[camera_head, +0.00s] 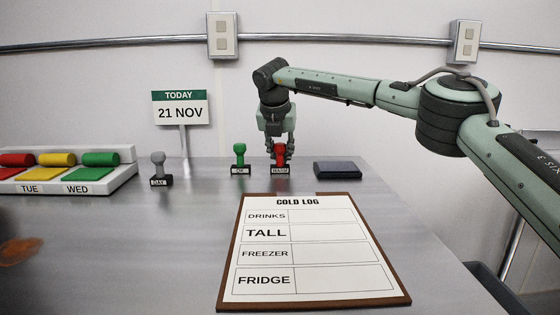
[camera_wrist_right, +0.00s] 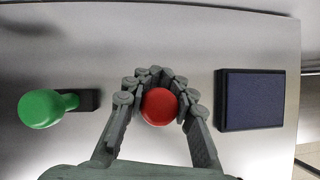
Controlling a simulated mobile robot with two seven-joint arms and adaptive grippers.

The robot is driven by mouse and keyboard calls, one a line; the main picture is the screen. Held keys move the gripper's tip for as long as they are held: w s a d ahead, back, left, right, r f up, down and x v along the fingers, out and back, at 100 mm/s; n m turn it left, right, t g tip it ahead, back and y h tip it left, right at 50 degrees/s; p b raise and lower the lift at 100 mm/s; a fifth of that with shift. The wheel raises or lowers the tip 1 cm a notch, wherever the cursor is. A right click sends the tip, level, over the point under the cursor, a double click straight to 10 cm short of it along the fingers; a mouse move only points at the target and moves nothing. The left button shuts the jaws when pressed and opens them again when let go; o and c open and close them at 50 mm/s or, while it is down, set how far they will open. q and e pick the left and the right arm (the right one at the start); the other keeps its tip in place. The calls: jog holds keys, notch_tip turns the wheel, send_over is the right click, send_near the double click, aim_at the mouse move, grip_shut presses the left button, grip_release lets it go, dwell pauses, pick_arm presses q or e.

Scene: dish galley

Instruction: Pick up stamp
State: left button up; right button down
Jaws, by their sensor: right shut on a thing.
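A red-handled stamp (camera_head: 280,157) with a dark labelled base stands on the metal counter in the head view. My right gripper (camera_head: 279,145) reaches down over it, its fingers around the red handle. In the right wrist view the round red knob (camera_wrist_right: 159,106) sits between the fingers of my right gripper (camera_wrist_right: 157,90), which are closed on it. The stamp's base is hidden below the fingers there. A green-handled stamp (camera_head: 239,155) stands to the left and a grey-handled stamp (camera_head: 158,165) farther left. My left gripper is not in view.
A dark ink pad (camera_head: 337,169) lies right of the red stamp. A clipboard headed COLD LOG (camera_head: 308,250) lies in front. A date sign (camera_head: 181,110) stands behind. A white rack (camera_head: 75,180) with coloured rolls is at the left. Bare counter lies left of the clipboard.

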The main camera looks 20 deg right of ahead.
jog(key=shift+r, duration=0.15)
pick_arm(q)
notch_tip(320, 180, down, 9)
jog(key=p, duration=0.3)
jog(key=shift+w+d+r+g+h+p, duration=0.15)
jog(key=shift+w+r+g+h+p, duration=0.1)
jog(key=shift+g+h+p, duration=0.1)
pick_arm(e)
notch_tip(320, 180, up, 18)
jog(key=c, duration=1.9)
grip_release()
jog(key=c, duration=0.4)
jog(key=shift+o, duration=0.2)
